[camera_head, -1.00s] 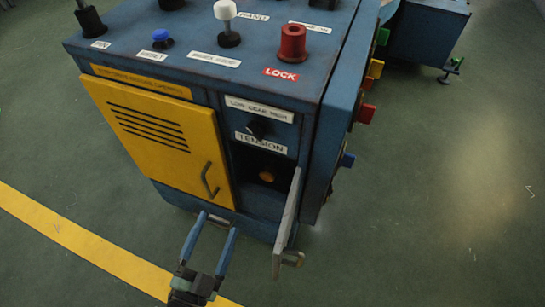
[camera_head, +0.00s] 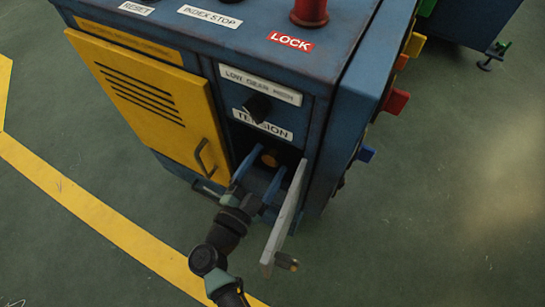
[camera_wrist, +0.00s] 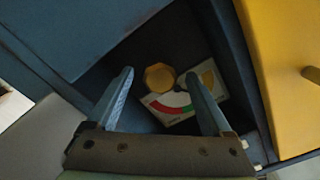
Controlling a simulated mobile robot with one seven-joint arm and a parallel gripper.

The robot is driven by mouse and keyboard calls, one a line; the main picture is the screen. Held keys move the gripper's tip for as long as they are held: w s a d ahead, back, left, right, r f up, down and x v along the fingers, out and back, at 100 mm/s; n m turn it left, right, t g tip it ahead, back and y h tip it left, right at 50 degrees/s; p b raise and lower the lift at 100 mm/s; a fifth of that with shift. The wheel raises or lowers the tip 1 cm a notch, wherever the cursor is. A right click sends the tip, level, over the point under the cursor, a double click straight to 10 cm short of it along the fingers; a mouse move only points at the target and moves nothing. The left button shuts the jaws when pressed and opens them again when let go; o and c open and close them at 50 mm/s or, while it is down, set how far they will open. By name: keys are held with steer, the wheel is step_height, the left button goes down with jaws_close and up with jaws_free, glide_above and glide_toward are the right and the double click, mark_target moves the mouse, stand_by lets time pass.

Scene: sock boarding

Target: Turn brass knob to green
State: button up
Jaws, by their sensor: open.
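The brass knob (camera_wrist: 159,77) sits inside a dark recess below the TENSION label (camera_head: 263,124). It also shows in the head view (camera_head: 270,158), small and shaded. In the wrist view a dial plate (camera_wrist: 178,104) with red and green bands and a dark needle lies beside the knob. The needle's exact position is hard to tell, as my finger covers part of the plate. My gripper (camera_wrist: 160,85) is open, its two blue fingers reaching into the recess. In the wrist view the knob appears between the fingers, near their tips; I cannot tell whether they touch it.
An open grey door (camera_head: 285,220) stands out just right of my gripper. A yellow cabinet door (camera_head: 150,95) with a handle (camera_head: 204,158) is to the left. A black selector knob (camera_head: 257,107) is above the recess. The floor in front is clear.

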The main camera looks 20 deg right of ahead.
steer(key=shift+b+x, duration=0.35)
steer(key=shift+x, duration=1.05)
jaws_close()
steer(key=shift+m, duration=0.4)
steer(key=m+p, duration=0.1)
steer(key=m, duration=0.3)
steer(key=shift+m, duration=0.4)
steer(key=m, duration=0.5)
steer(key=shift+m, duration=0.4)
steer(key=shift+a, duration=0.1)
